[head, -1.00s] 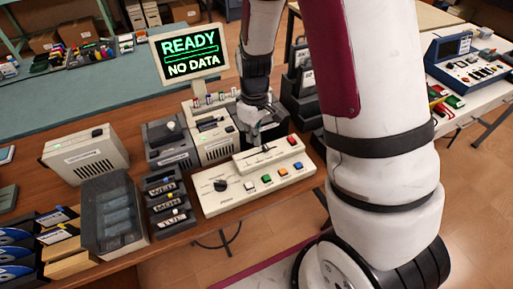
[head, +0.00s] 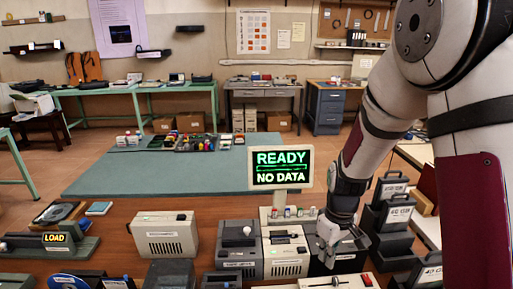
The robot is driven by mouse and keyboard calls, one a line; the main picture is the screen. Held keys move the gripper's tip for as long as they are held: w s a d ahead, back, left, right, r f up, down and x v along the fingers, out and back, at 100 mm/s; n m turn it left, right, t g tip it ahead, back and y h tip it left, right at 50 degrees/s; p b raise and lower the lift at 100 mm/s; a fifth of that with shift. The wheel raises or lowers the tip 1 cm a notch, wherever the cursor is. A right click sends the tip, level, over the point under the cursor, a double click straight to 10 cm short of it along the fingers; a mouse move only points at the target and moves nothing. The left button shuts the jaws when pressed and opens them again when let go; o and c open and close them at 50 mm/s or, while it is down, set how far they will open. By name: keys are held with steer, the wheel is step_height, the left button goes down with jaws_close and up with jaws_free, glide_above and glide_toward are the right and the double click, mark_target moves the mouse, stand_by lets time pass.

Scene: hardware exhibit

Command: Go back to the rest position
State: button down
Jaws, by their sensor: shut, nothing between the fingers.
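My gripper (head: 327,256) shows at the end of my arm, on the right half of the head view. It points down, its fingers are shut and it holds nothing. It is just right of the cream unit (head: 287,262) with a dark slot on top, above the back edge of the white control panel (head: 330,284). I cannot tell whether the fingertips touch anything.
A screen (head: 281,167) reading "READY NO DATA" stands behind the units. Dark card holders (head: 388,212) stand close to the right of my arm. A grey unit (head: 236,252) and a cream box (head: 165,236) stand left. The green mat (head: 110,180) has free room.

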steer(key=s+a+r+m+t, duration=0.2)
steer(key=s+r+m+t, duration=0.3)
steer(key=s+r, duration=1.5)
step_height(320, 180, up, 4)
steer(key=shift+r+m, duration=0.1)
steer(key=shift+m, duration=0.2)
steer(key=shift+s, duration=0.15)
